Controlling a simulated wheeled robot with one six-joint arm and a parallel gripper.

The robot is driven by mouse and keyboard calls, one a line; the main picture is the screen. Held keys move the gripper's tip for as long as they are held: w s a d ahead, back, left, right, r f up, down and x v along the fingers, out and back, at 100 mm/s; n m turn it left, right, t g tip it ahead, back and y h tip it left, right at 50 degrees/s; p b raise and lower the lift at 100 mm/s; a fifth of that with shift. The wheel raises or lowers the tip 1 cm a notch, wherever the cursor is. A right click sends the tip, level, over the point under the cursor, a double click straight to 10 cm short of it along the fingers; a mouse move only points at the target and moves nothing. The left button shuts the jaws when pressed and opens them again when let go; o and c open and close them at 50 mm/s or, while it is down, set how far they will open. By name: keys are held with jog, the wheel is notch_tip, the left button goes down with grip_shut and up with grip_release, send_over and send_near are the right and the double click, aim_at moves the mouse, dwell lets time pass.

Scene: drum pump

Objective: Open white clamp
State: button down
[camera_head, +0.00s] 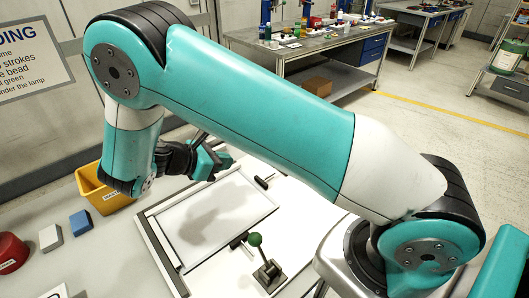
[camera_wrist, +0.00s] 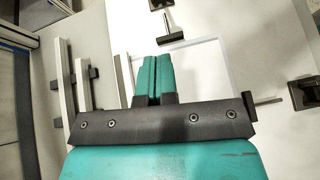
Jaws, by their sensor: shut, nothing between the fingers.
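No clamp with a clearly white body shows in either view, so I cannot tell which fitting is the white clamp. A black T-shaped handle (camera_head: 263,183) lies at the panel's far right corner. In the wrist view a black T-handle (camera_wrist: 168,35) lies beyond my fingertips, and a black clamp base (camera_wrist: 303,92) is at the right. My gripper (camera_wrist: 154,60) is shut and empty above the panel; it also shows in the head view (camera_head: 226,159).
A yellow bin (camera_head: 103,190), a blue block (camera_head: 80,222), a grey-white block (camera_head: 50,237) and a red round object (camera_head: 10,252) stand left of the panel. Pale rails (camera_wrist: 68,95) rise at left in the wrist view. A workbench (camera_head: 330,48) stands far behind.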

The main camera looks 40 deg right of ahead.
jog(key=p+x, duration=0.3)
jog(key=x, duration=0.6)
jog(key=shift+s+d, duration=0.1)
jog(key=shift+d, duration=0.15)
jog(key=shift+s+d+r+p, duration=0.15)
jog(key=shift+d+p, duration=0.85)
jog(key=shift+d, duration=1.15)
jog(key=shift+r, duration=0.15)
